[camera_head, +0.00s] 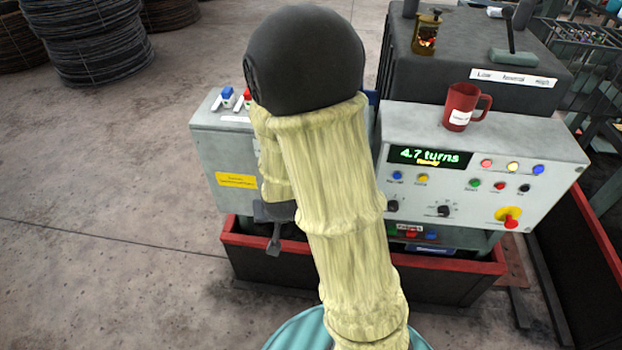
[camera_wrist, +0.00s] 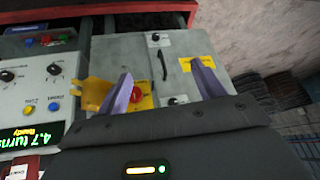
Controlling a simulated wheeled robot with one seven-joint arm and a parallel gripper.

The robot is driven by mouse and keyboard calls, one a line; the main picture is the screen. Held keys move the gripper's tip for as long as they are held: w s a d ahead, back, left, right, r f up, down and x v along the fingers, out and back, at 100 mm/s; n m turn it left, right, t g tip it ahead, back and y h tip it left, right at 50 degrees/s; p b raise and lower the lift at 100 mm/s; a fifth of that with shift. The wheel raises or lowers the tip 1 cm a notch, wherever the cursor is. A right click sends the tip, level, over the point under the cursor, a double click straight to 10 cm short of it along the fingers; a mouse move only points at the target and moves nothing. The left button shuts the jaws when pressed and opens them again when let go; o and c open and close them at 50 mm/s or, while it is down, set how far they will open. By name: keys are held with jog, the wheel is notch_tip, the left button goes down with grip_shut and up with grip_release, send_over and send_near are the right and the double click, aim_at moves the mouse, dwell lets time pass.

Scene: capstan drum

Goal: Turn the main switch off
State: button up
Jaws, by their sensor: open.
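A red rotary handle (camera_wrist: 136,94) on a yellow plate sits on the front of a grey cabinet (camera_wrist: 168,52) in the wrist view. Another red handle on a yellow round plate (camera_head: 510,217) sits at the lower right of the control panel (camera_head: 555,190). No label that I can read tells which is the main switch. My gripper (camera_wrist: 161,68) is open, with its two lilac fingers pointing at the cabinet front. The cabinet's handle shows between them, close to the left finger, and nothing is held. In the head view my arm hides the cabinet handle and my fingertips.
A yellow part (camera_wrist: 92,96) stands just left of the left finger. Small dark knobs (camera_wrist: 172,101) are also on the cabinet front. A red mug (camera_head: 460,103) stands on the panel, whose display (camera_head: 429,156) reads 4.7 turns. A red-rimmed tray (camera_head: 250,248) lies below.

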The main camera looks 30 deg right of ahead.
jog(key=w+d+f+t+h+b, duration=0.2)
jog(key=d+f+t+h+b, duration=0.3)
jog(key=d+f+t+h, duration=0.3)
notch_tip(320, 180, down, 3)
jog(key=shift+r+t, duration=0.2)
jog(key=shift+t, duration=0.6)
jog(key=shift+w+d+f, duration=0.1)
jog(key=shift+w, duration=0.1)
jog(key=b+x, duration=0.3)
jog(key=x, duration=1.4)
jog(key=shift+d, duration=0.2)
